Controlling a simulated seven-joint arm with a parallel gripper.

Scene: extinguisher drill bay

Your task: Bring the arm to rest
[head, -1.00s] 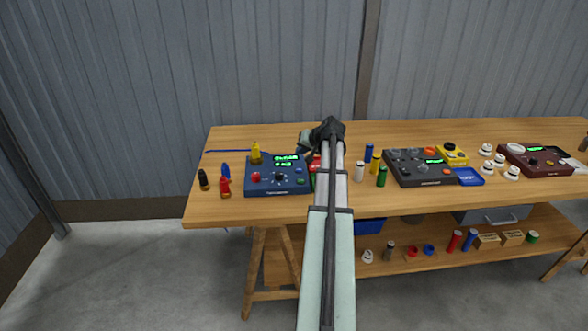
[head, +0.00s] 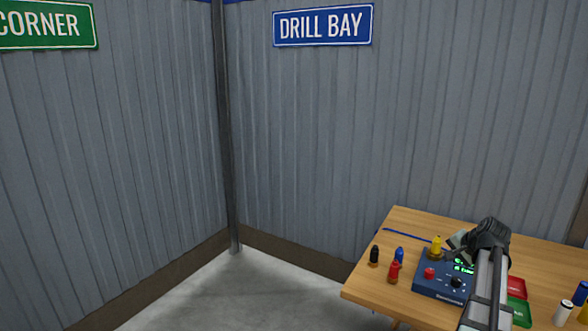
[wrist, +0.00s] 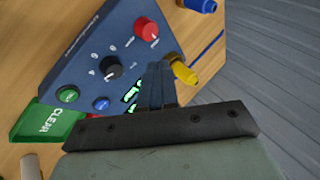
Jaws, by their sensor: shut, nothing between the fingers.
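My gripper (head: 456,241) is over the back of the blue control box (head: 432,285) on the wooden table, near the yellow piece (head: 436,246). In the wrist view my gripper's fingers (wrist: 155,80) are together with nothing between them, in front of the blue box's panel (wrist: 85,40). They cover part of its green display. The panel carries a red knob (wrist: 146,30), a black dial (wrist: 110,68) and small green and blue buttons. I cannot tell whether the fingers touch the box.
Black (head: 374,254), blue (head: 399,254) and red (head: 394,271) small pieces stand left of the box. A red tray (head: 515,287) and a green tray (head: 519,312) lie to its right. A wall with a DRILL BAY sign (head: 323,25) rises behind. Floor at left is clear.

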